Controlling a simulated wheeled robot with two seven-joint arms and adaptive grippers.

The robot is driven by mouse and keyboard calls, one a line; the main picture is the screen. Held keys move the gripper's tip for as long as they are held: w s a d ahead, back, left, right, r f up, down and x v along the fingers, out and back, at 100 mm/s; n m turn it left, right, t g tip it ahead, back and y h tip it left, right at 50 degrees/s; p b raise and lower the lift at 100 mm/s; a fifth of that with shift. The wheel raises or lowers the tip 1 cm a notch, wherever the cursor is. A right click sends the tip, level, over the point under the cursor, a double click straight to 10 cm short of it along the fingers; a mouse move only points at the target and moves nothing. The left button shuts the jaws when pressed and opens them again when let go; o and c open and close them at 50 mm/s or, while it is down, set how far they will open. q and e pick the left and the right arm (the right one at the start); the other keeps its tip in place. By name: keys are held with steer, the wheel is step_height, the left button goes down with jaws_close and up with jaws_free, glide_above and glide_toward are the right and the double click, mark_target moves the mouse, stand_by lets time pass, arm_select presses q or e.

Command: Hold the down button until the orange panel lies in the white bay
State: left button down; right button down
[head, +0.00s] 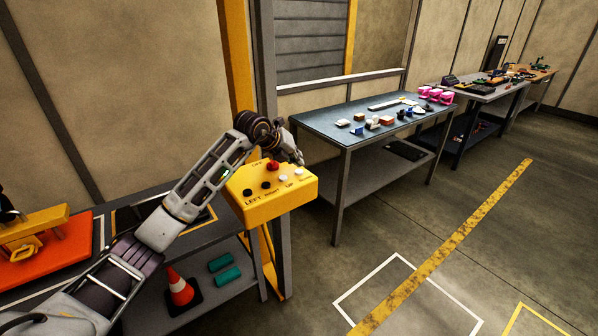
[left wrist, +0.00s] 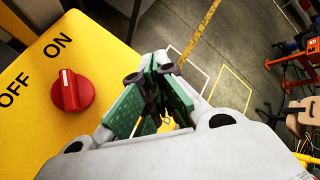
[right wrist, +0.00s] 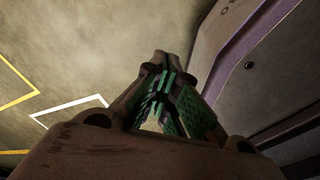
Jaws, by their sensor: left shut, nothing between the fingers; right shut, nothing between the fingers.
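The orange panel (head: 50,252) is at the left edge of the head view, with a yellow lifting piece on top. White lines of the white bay (head: 101,232) show on the dark table beside it; I cannot tell whether the panel rests or hangs just above. The yellow control box (head: 270,205) carries a red knob, two black buttons and two white buttons, the down button (head: 299,173) farthest right. My left gripper (head: 300,161) is shut and empty, just above the white buttons; contact is unclear. It also shows in the left wrist view (left wrist: 153,76). My right gripper (right wrist: 163,78) is shut and empty.
A red OFF/ON switch (left wrist: 72,92) sits beside my left gripper. A workbench (head: 345,135) with small parts stands behind the box. The floor at right is clear, with painted outlines.

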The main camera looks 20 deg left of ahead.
mark_target(296, 170)
arm_select(q)
steer(key=shift+r, duration=0.1)
arm_select(e)
steer(key=shift+d+r, duration=0.1)
steer(key=shift+d, duration=0.1)
